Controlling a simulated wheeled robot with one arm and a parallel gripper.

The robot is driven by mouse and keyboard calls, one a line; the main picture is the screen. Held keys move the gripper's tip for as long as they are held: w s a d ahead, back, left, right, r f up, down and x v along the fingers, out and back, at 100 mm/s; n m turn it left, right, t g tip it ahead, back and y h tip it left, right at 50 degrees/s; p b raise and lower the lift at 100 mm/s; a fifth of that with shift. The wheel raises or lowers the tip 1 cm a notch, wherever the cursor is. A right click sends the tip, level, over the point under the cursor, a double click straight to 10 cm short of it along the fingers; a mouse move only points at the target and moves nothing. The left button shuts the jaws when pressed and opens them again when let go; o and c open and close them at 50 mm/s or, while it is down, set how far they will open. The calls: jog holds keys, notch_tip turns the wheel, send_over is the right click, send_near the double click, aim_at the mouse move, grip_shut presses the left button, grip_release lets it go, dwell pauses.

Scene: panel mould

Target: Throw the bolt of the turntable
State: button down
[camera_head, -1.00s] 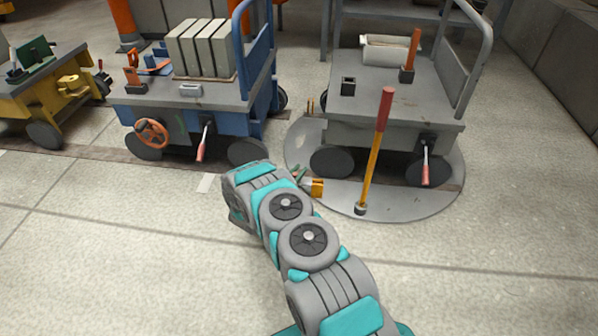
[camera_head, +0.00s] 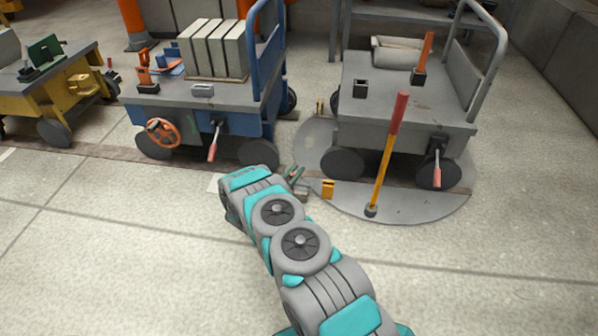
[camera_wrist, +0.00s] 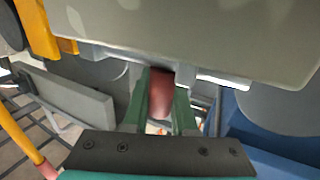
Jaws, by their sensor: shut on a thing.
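The turntable (camera_head: 425,208) is a flat grey round plate in the floor under the grey cart. A yellow block (camera_head: 328,189) sits at its left edge and shows at the upper left of the wrist view (camera_wrist: 38,30). My gripper (camera_head: 297,176) is just left of that block, low over the floor, partly hidden by my arm. In the wrist view its green fingers (camera_wrist: 160,92) are shut on a reddish-brown handle (camera_wrist: 160,98). I take this for the bolt's handle; the bolt itself is mostly hidden. A small grey piece (camera_head: 302,194) lies between gripper and block.
A yellow bar with a red grip (camera_head: 385,150) stands tilted on the turntable. The grey cart (camera_head: 400,118) stands on the plate. A blue cart (camera_head: 235,122) with grey slabs is left of it, a yellow cart (camera_head: 70,95) farther left. The near floor is open.

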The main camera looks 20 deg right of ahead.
jog(key=shift+w+a, duration=0.15)
jog(key=shift+a, duration=0.05)
jog(key=c, duration=0.7)
grip_release()
jog(key=shift+p+v, duration=0.45)
jog(key=shift+v, duration=3.45)
